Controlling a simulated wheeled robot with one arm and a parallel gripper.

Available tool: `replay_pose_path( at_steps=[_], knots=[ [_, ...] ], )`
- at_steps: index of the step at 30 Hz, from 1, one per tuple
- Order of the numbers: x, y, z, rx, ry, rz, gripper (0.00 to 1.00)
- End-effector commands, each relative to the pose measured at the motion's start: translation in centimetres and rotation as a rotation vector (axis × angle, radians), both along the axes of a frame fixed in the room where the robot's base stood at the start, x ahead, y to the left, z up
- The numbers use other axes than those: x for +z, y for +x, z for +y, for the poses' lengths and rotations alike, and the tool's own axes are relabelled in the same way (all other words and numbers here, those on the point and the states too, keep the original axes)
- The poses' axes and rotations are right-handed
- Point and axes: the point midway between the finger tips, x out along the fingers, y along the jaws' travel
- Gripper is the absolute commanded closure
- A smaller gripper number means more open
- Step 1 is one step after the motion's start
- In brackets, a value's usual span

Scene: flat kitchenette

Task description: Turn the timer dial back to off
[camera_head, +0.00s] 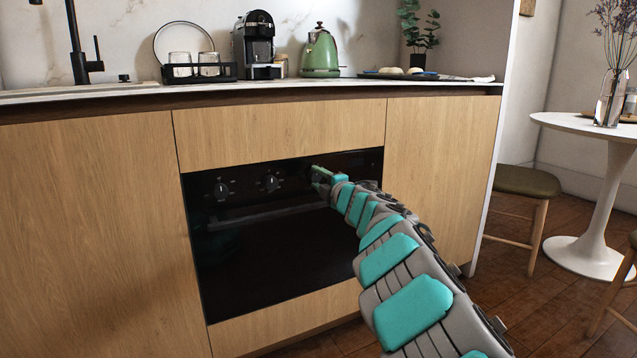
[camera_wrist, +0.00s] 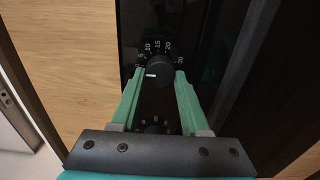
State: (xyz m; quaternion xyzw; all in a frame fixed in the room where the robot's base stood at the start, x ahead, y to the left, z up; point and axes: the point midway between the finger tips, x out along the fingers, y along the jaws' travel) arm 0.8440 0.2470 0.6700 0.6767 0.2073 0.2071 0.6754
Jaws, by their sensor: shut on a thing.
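The timer dial (camera_wrist: 158,73) is a round black knob on the black oven front, ringed by white numbers. Its white pointer mark faces left in the wrist view. My gripper (camera_wrist: 159,78) has its two green fingers on opposite sides of the knob and is shut on it. In the head view my gripper (camera_head: 321,176) is at the right end of the oven's control panel and hides the timer dial there.
Two more black knobs, a left one (camera_head: 221,190) and a middle one (camera_head: 270,183), sit on the oven panel (camera_head: 245,185). The counter above holds a coffee machine (camera_head: 258,45) and a green kettle (camera_head: 320,53). A stool (camera_head: 525,182) stands right of the cabinets.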

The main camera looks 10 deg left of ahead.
Motion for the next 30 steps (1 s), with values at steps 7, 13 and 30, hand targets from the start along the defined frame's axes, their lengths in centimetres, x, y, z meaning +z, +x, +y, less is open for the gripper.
replay_pose_path(
  at_steps=[7,13,30],
  knots=[
    [-0.12,-0.02,0.10,0.001,-0.017,-0.009,1.00],
    [-0.12,0.00,0.07,0.001,-0.017,-0.009,1.00],
    [-0.04,0.01,-0.01,0.000,-0.015,-0.009,0.25]
  ],
)
